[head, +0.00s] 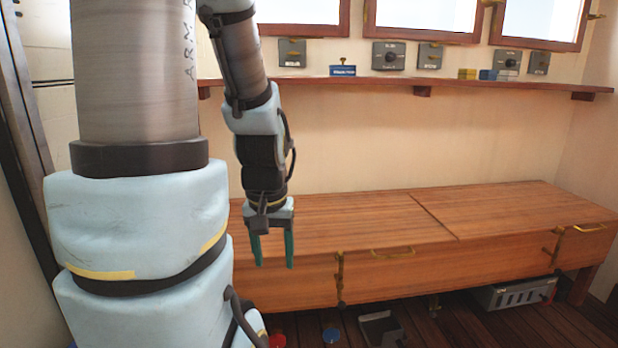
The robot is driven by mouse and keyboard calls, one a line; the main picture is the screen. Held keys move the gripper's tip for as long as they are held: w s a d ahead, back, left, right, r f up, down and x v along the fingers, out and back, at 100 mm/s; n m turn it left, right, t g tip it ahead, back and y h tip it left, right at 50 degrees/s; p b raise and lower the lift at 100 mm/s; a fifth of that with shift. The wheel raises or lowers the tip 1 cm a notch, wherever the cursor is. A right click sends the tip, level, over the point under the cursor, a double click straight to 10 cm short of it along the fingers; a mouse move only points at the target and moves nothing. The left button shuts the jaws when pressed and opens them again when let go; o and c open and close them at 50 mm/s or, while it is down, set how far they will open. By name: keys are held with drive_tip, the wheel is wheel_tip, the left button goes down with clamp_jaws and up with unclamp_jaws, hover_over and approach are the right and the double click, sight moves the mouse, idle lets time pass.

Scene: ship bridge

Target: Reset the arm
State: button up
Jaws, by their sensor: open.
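My arm fills the left of the head view, with a thick grey link marked "ARM" and pale blue joints. The forearm hangs down from the top, and my gripper (272,252) points downward at its end. Its two green fingers are parallel and apart, with nothing between them. The gripper shows in front of the wooden bench's front face. The gap between gripper and bench is hard to judge.
A long wooden bench (500,212) with brass handles runs along the wall. Above it is a wooden shelf (480,86) with small blocks, below windows and grey switch boxes (389,56).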

wheel_tip(320, 180, up, 32)
drive_tip(key=p, duration=3)
drive_tip(key=shift+f, duration=0.1)
